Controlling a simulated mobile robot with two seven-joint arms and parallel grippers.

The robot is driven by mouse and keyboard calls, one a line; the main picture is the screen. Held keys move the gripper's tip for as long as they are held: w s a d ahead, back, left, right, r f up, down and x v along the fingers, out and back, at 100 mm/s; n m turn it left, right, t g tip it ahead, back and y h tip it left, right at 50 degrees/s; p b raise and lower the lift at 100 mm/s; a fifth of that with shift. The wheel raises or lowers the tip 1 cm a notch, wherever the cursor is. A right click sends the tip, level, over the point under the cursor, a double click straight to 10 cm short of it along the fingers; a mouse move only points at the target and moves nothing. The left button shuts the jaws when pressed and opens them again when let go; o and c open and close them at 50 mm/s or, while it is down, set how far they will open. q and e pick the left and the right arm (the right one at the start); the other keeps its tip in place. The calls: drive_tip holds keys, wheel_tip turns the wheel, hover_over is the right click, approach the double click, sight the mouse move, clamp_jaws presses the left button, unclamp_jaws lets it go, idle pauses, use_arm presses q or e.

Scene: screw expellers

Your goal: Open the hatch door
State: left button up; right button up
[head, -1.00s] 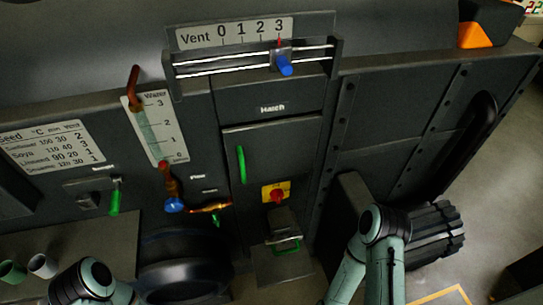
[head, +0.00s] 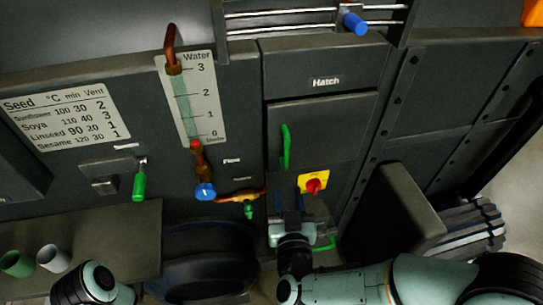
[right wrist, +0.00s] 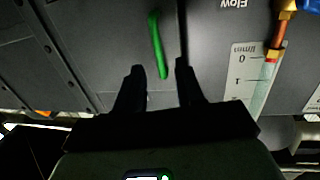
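The hatch door (head: 335,125) is a dark grey panel below the "Hatch" label, and it looks shut. Its upright green handle (head: 286,147) is on the door's left side. My right gripper (head: 288,200) is below the handle in the head view, with its fingers pointing up toward it. In the right wrist view the open, empty fingers (right wrist: 160,72) are apart, and the green handle (right wrist: 157,45) shows beyond and between the tips. I cannot tell how far off it is. My left gripper is not in view; only part of my left arm shows at the bottom left.
A red knob on a yellow plate (head: 313,183) is right of and below the handle. A copper pipe with a blue valve (head: 205,191) is to the left. A dark box (head: 405,205) juts out at the right. Cups (head: 52,259) stand at the lower left.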

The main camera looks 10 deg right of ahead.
sight(287, 154)
drive_tip(key=shift+t, duration=0.3)
drive_tip(key=w, duration=0.4)
drive_tip(key=w+d+r, duration=0.1)
drive_tip(key=w, duration=0.3)
drive_tip(key=w+d+r, duration=0.1)
drive_tip(key=w, duration=0.3)
drive_tip(key=shift+w+d, duration=0.2)
drive_tip(key=shift+w, duration=0.15)
clamp_jaws()
